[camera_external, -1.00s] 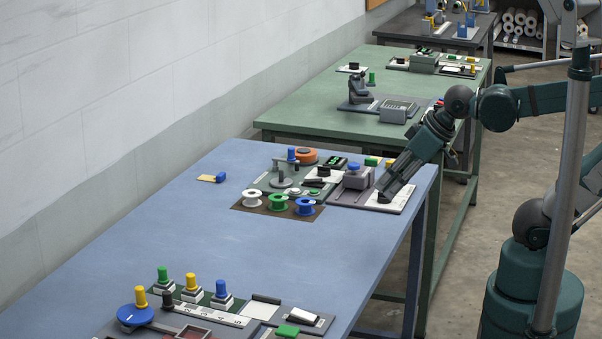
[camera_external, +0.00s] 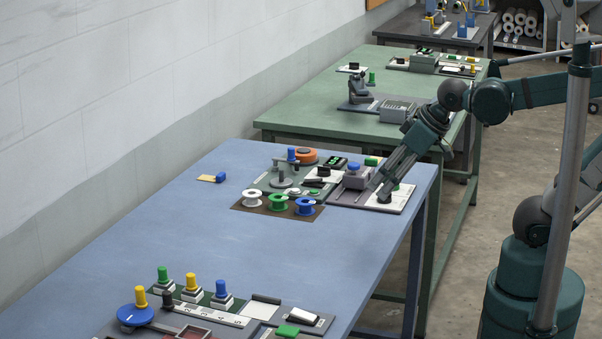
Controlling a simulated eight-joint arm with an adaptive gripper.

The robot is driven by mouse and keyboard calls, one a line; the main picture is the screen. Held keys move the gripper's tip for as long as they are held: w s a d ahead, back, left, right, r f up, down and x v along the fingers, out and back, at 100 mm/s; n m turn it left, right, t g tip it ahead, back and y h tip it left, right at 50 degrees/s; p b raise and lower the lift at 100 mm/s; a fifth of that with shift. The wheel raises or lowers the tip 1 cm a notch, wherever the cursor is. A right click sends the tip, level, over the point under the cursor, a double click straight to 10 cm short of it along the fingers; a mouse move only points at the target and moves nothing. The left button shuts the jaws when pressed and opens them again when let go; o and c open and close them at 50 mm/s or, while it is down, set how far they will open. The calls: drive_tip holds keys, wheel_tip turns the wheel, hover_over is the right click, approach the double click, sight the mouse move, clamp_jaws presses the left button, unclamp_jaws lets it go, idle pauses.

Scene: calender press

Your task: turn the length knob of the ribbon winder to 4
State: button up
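The ribbon winder (camera_external: 262,184) seems to be the grey-green unit on the far part of the blue table, with a crank arm and a blue-topped post. White, green and blue spools (camera_external: 277,203) stand in front of it. A small black knob (camera_external: 322,171) sits on a white plate there; I cannot tell whether it is the length knob, and no numbers are legible. My gripper (camera_external: 384,196) points down at the white plate (camera_external: 401,197) on the right of this group, fingertips at or just above it. Its fingers hide what lies between them, and their opening is too small to judge.
A grey block with a blue knob (camera_external: 354,178) stands just left of my gripper. An orange disc (camera_external: 306,156) lies behind the winder. The table's right edge (camera_external: 424,190) is close to my gripper. The middle of the blue table (camera_external: 190,235) is clear.

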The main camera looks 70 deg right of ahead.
drive_tip(key=w+d+r+g+p, duration=0.2)
drive_tip(key=w+d+r+p, duration=0.3)
drive_tip(key=w, duration=0.3)
drive_tip(key=g+p, duration=0.5)
drive_tip(key=p, duration=1)
hover_over(324, 170)
wheel_tip(324, 170, down, 6)
drive_tip(key=shift+w+d+f, duration=0.1)
drive_tip(key=shift+d+f, duration=0.2)
drive_tip(key=shift+f, duration=0.25)
drive_tip(key=shift+f, duration=0.2)
drive_tip(key=shift+f, duration=3.7)
